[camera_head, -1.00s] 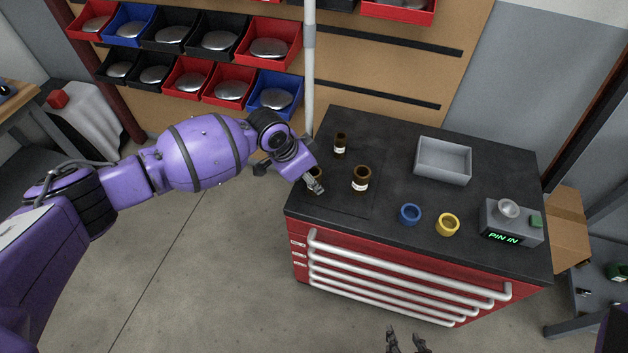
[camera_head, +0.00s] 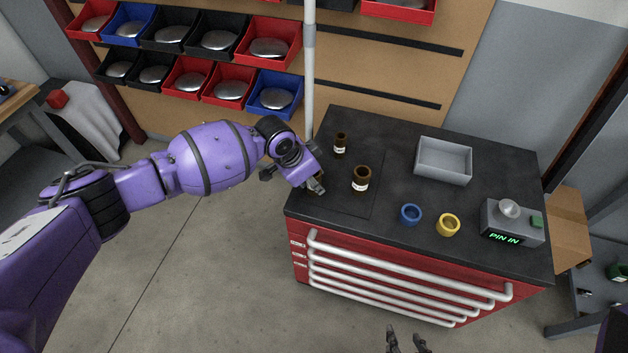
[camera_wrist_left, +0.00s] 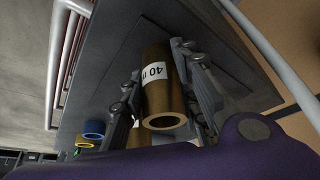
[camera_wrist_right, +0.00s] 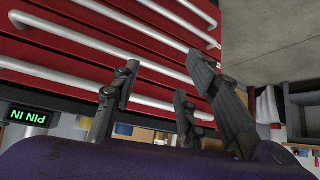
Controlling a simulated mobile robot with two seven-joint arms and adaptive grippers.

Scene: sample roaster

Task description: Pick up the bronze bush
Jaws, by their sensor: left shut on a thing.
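My left gripper (camera_head: 316,184) is at the left front part of the cabinet top. In the left wrist view its fingers are shut on a bronze bush (camera_wrist_left: 157,88), a hollow tube with a white label reading "40 m". In the head view this bush is mostly hidden by the gripper. Two more bronze-brown bushes with white labels stand upright nearby: a smaller one (camera_head: 340,146) behind and a larger one (camera_head: 361,180) to the right. My right gripper (camera_head: 408,342) is open and empty in front of the drawers, low in the view.
The dark cabinet top (camera_head: 400,130) also holds a grey tray (camera_head: 444,160), a blue ring (camera_head: 410,214), a yellow ring (camera_head: 448,225) and a grey device (camera_head: 512,222) showing "PIN IN". A white pole (camera_head: 309,70) rises close behind my left gripper. Drawer handles (camera_head: 400,283) stick out in front.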

